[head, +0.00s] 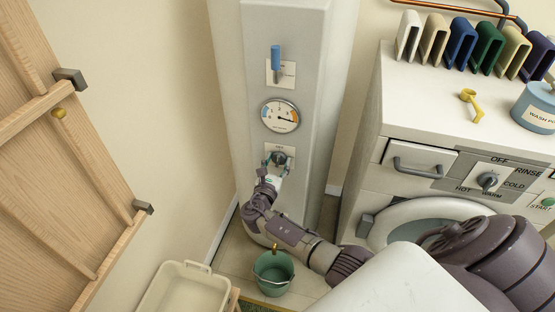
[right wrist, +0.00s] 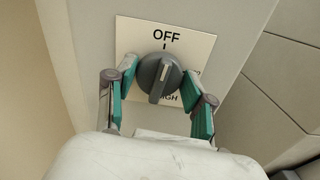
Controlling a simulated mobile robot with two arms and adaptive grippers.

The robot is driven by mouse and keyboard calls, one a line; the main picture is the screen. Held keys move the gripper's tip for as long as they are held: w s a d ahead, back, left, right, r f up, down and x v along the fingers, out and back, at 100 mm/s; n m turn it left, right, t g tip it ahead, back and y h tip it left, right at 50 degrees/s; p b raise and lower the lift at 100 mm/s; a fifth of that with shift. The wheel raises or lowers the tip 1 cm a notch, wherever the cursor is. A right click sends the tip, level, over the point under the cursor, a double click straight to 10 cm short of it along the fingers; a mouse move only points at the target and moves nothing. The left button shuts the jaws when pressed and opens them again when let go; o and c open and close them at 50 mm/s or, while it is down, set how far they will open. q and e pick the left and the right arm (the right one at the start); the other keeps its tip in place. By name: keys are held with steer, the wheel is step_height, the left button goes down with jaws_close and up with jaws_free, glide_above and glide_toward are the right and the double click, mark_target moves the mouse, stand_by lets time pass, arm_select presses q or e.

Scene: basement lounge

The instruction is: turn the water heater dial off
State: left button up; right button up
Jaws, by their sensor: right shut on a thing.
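The water heater dial (right wrist: 160,78) is a dark grey round knob with a raised bar, on a white plate (right wrist: 205,48) marked OFF at the top. The bar runs from near the OFF tick down and slightly left; I cannot tell surely which end is the pointer. A lower label is partly hidden. In the head view the dial (head: 279,158) sits low on the tall white heater (head: 311,70). My right gripper (head: 273,172) is shut on the dial, its green-padded fingers (right wrist: 165,92) on either side of it. My left gripper is not in view.
Above the dial are a round gauge (head: 281,116) and a blue-handled lever (head: 276,58). A green bucket (head: 273,285) stands on the floor below. A washer with its own dial (head: 488,180) is at right. A beige tub (head: 172,290) and wooden door (head: 50,150) are at left.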

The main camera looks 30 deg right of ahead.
steer(key=shift+n, duration=0.6)
steer(key=shift+f, duration=0.1)
steer(key=o, duration=1.1)
steer(key=shift+o, duration=0.2)
steer(key=v, duration=1.2)
steer(key=shift+p, duration=0.3)
